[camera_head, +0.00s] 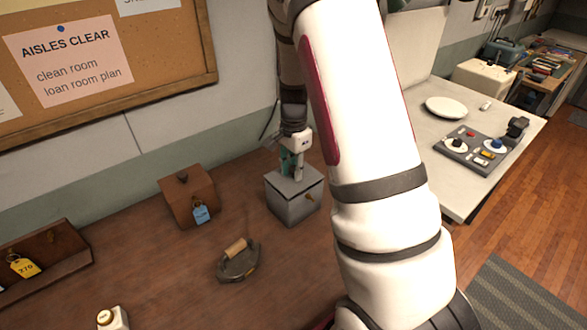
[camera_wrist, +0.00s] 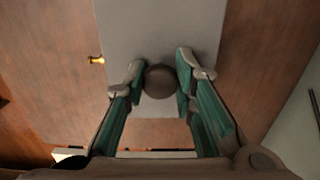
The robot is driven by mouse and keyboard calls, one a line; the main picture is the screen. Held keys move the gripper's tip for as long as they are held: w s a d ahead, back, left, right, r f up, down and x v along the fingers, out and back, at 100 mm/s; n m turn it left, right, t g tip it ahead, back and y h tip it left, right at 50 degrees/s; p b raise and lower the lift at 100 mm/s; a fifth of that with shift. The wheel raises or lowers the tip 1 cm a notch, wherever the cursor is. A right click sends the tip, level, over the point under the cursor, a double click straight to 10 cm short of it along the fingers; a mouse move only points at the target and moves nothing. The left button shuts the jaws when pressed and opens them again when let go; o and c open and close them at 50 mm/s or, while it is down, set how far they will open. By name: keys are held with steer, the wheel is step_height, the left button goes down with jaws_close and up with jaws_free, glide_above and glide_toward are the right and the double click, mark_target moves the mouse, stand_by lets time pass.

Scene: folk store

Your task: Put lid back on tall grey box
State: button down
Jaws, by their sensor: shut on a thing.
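The tall grey box (camera_head: 292,205) stands on the brown table, with a small brass fitting on its front. Its flat grey lid (camera_head: 290,182) is at the top of the box; whether it is fully seated I cannot tell. In the wrist view, the grey lid (camera_wrist: 150,25) has a round dark knob (camera_wrist: 160,81) between my fingertips. My gripper (camera_head: 293,168) points down from above the box and is shut on the lid's knob. It also shows in the wrist view (camera_wrist: 161,78), with green-sided fingers on both sides of the knob. The box's far side is hidden.
A brown box (camera_head: 187,196) with a blue tag stands left of the grey box. An old iron (camera_head: 238,262) lies in front. A dark wooden box (camera_head: 40,262) with a yellow tag is far left. A white table (camera_head: 440,178) stands right, behind my arm.

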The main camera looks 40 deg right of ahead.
steer(key=shift+f, duration=0.45)
stand_by(1.3)
steer(key=c, duration=0.8)
jaws_free()
steer(key=shift+o, duration=0.2)
steer(key=shift+r+p, duration=0.85)
steer(key=shift+r, duration=2.65)
steer(key=shift+c, duration=0.6)
jaws_close()
